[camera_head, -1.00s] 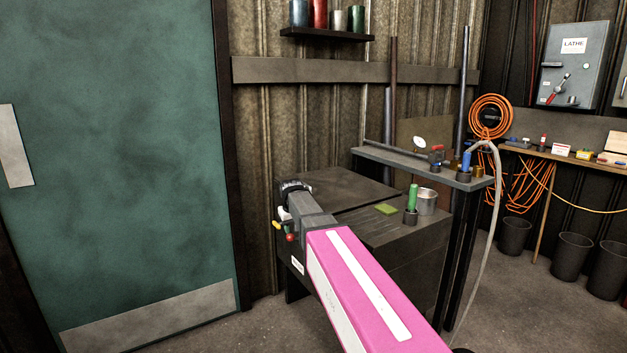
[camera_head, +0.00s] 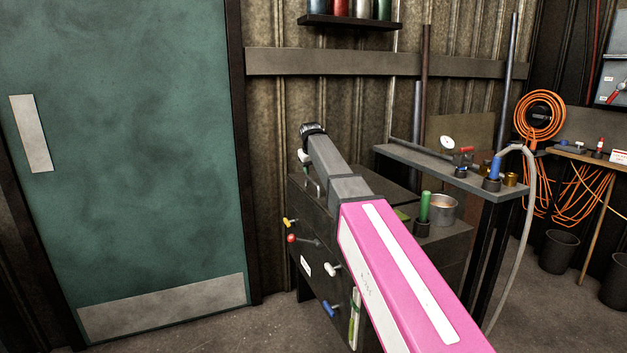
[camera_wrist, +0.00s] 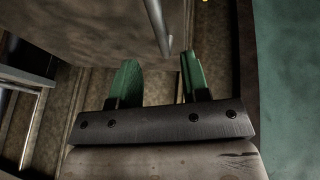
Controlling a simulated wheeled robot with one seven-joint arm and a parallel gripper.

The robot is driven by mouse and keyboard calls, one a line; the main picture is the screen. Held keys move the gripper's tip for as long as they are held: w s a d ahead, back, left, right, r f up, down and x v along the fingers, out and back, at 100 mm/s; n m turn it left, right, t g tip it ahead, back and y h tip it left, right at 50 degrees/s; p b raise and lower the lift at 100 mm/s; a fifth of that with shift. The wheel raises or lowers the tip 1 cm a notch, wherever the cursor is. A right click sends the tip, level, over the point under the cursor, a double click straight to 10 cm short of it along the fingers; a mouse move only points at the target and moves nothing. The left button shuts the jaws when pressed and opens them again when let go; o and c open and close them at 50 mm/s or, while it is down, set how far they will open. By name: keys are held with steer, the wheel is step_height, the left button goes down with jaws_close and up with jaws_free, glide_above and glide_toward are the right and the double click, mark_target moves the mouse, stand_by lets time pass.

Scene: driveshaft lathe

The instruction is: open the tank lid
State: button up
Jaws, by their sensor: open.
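The dark tank or cabinet (camera_head: 317,243) stands in the middle of the head view, with several knobs and levers on its front. Its flat top is largely hidden behind my pink and grey arm, so I cannot tell the lid's edges there. In the wrist view my gripper (camera_wrist: 160,58) is open and empty, its two green fingers apart. A pale metal bar (camera_wrist: 159,28) reaches down to the gap between the fingertips, in front of a grey-brown panel (camera_wrist: 85,28). I cannot tell whether the bar touches a finger. In the head view my fingers are hidden or too small to make out.
A green door (camera_head: 140,160) is at the left. A narrow shelf table (camera_head: 425,163) with a hose and fittings stands behind the tank at the right. A green-handled tool (camera_head: 425,207) and a metal cup (camera_head: 442,209) are near the tank's right side. Floor is clear at front left.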

mark_target(312, 180)
steer(key=shift+x, duration=3.2)
jaws_close()
